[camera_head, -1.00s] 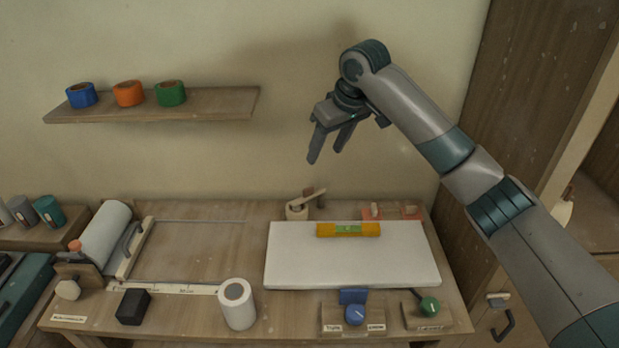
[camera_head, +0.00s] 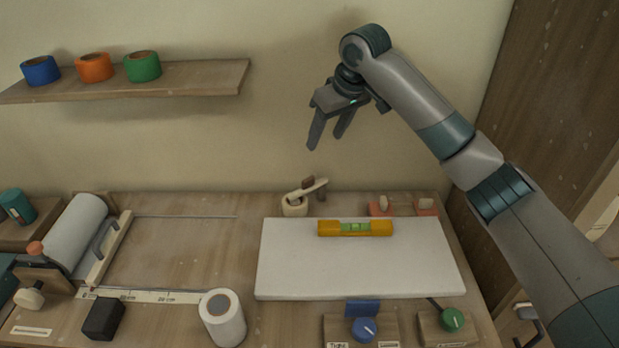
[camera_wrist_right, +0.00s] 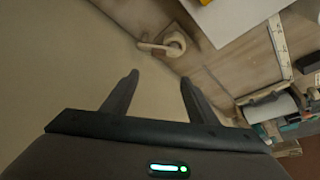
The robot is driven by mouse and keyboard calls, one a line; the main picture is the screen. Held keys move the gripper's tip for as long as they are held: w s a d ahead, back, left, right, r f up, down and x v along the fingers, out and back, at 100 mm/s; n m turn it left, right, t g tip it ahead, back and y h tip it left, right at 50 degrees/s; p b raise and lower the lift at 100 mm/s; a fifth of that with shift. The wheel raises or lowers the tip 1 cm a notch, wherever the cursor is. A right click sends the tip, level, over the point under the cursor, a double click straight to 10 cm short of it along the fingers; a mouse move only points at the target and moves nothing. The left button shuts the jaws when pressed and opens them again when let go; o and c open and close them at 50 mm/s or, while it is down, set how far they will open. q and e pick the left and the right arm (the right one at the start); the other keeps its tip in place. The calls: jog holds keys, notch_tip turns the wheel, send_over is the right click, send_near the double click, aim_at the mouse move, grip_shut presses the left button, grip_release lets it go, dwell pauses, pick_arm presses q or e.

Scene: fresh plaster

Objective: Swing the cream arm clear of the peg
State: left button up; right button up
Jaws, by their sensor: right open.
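The cream arm (camera_head: 306,190) sits on a round cream base (camera_head: 294,207) at the back of the bench, left of the white board's far edge. It slants up to the right, and a dark brown knob or peg (camera_head: 308,182) and another short brown upright (camera_head: 321,192) show close by it. In the right wrist view the cream arm (camera_wrist_right: 151,46) reaches left from its round base (camera_wrist_right: 174,43). I cannot tell whether it touches a peg. My right gripper (camera_head: 324,143) is open and empty, above and apart from the arm. My left gripper is out of view.
A white board (camera_head: 350,270) bearing an orange level (camera_head: 355,229) lies in front. A wooden shelf (camera_head: 200,82) with tape rolls hangs at the left. A white roll (camera_head: 222,320) and a black block (camera_head: 103,319) stand at the front. The back wall is close behind.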

aim_at(308, 178)
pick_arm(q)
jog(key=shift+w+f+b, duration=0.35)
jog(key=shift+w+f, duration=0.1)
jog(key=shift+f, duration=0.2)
pick_arm(e)
jog(key=shift+w+f, duration=0.5)
jog(key=shift+f, duration=0.2)
jog(key=shift+s+r, duration=0.15)
jog(key=p+x, duration=0.4)
jog(key=x, duration=1.2)
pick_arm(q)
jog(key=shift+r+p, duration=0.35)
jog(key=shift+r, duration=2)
pick_arm(e)
jog(key=shift+x, duration=0.8)
jog(key=shift+d, duration=0.1)
grip_shut()
